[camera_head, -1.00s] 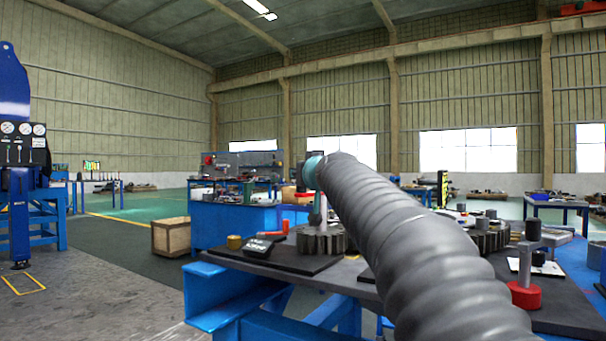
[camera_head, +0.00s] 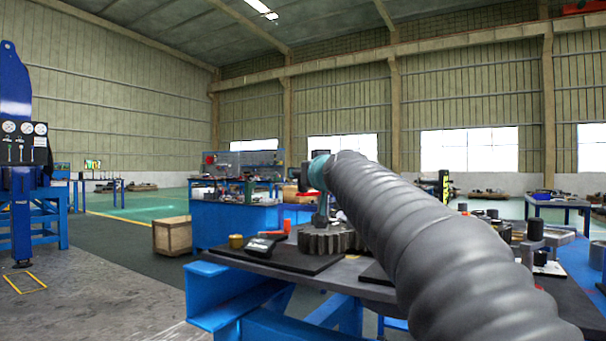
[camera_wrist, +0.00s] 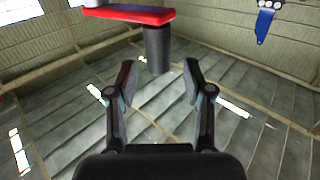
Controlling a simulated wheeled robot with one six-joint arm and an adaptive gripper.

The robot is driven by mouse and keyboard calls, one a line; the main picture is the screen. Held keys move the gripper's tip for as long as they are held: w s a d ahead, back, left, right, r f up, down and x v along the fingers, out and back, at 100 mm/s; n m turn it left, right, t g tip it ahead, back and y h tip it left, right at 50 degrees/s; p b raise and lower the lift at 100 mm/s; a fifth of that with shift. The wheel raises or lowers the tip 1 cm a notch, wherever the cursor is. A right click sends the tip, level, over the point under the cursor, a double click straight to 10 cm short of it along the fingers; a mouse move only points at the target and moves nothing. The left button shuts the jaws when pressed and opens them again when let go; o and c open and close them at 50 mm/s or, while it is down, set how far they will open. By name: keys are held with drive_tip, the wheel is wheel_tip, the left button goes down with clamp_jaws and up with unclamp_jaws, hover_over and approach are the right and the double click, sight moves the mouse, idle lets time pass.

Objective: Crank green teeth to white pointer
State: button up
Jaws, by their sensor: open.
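In the wrist view a red crank arm (camera_wrist: 130,14) ends in a dark round handle (camera_wrist: 158,50). My gripper (camera_wrist: 160,84) is open, and the handle's end lies just beyond the gap between its fingertips, apart from both fingers. In the head view a grey toothed gear (camera_head: 325,240) lies on a dark plate on the bench. I make out no green teeth or white pointer; my arm hides part of the bench.
A wooden crate (camera_head: 172,236) is on the floor. Open floor lies left.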

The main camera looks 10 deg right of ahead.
drive_tip(key=s, duration=0.8)
drive_tip(key=shift+s+d, duration=0.4)
drive_tip(key=shift+d, duration=0.05)
